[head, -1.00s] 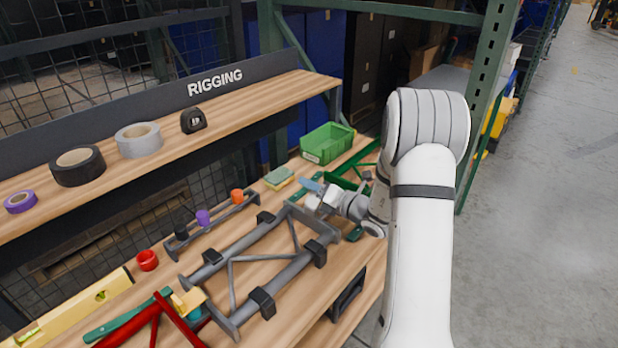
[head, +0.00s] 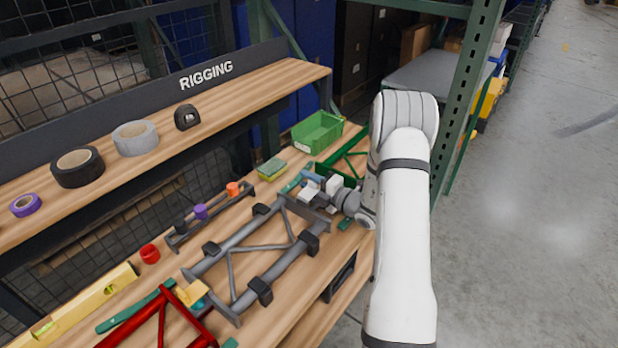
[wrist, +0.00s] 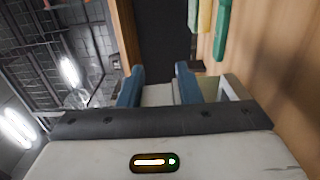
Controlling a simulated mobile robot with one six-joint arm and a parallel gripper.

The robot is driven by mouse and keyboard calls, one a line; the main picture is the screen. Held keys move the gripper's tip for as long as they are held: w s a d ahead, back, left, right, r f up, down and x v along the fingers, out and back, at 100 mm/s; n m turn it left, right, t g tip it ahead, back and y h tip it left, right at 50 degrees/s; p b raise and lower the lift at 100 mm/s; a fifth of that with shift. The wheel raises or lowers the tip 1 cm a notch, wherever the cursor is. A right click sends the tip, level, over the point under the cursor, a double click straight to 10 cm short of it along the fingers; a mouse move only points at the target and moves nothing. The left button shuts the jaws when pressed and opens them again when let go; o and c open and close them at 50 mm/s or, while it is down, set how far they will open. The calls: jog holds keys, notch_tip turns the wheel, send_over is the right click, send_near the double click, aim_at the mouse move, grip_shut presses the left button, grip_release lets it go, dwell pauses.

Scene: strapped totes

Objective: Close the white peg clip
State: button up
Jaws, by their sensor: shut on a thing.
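My gripper (head: 312,184) is at the far end of the grey tube frame (head: 238,238), low over the wooden bench. In the wrist view its two blue fingers (wrist: 158,84) stand on either side of a white piece (wrist: 158,95), and the gripper is shut on it. This white piece looks like the white peg clip, but only a small part of it shows. In the head view my gripper and wrist hide most of that spot, so I cannot tell how far the clip is closed.
A green bin (head: 318,132) and a sponge (head: 270,168) lie beyond. A rail with orange, purple and black pegs (head: 205,217) lies left of the frame. A red frame (head: 150,318) and a yellow level (head: 85,305) are near. The RIGGING shelf (head: 110,168) overhangs at left.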

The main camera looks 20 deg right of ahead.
jog(key=shift+w+d+r, duration=0.1)
jog(key=shift+d+r, duration=0.05)
dwell(0.3)
jog(key=o, duration=0.9)
jog(key=shift+f, duration=0.2)
jog(key=b+v, duration=0.1)
jog(key=v, duration=0.6)
jog(key=shift+s+d, duration=0.2)
jog(key=shift+s, duration=0.15)
